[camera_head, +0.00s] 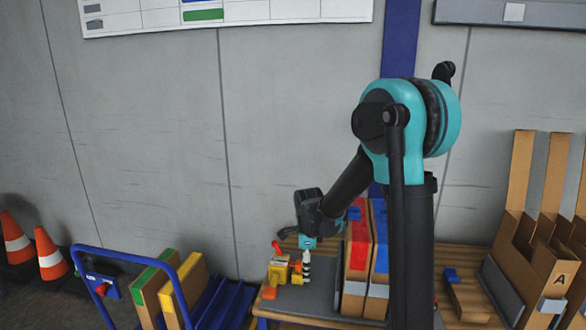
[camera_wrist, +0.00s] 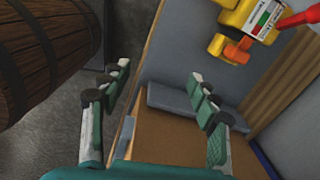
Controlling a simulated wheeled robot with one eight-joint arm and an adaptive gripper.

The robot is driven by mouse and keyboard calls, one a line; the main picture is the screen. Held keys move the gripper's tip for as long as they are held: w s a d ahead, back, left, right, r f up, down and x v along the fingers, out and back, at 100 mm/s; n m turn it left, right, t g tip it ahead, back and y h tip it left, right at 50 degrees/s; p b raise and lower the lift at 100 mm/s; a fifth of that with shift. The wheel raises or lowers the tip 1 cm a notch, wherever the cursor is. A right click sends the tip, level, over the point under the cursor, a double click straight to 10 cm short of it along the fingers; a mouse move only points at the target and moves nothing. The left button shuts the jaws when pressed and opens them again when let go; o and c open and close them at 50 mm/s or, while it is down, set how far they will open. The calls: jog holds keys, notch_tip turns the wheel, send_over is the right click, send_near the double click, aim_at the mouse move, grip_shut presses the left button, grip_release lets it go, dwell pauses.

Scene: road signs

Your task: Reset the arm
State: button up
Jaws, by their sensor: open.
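My arm is teal and black and stands right of centre in the head view, bent down to the left. My gripper (camera_head: 306,262) hangs over the wooden bench (camera_head: 465,312), close to a yellow device with a red handle (camera_head: 279,270). In the wrist view my gripper (camera_wrist: 160,75) has its two fingers wide apart with nothing between them. The yellow device also shows at the upper right of the wrist view (camera_wrist: 247,18), apart from the fingers.
Upright boxes with red and blue faces (camera_head: 358,245) stand on the bench beside my arm. Cardboard holders (camera_head: 535,255) are at right. A blue-handled cart (camera_head: 88,249) and orange cones (camera_head: 50,256) are at left. A wooden barrel (camera_wrist: 40,55) is left in the wrist view.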

jog(key=s+d+n+t, duration=0.3)
jog(key=s+d+n, duration=1.1)
jog(key=s+n, duration=0.4)
jog(key=shift+s+d+r+t, duration=0.35)
jog(key=shift+s+d+t, duration=0.05)
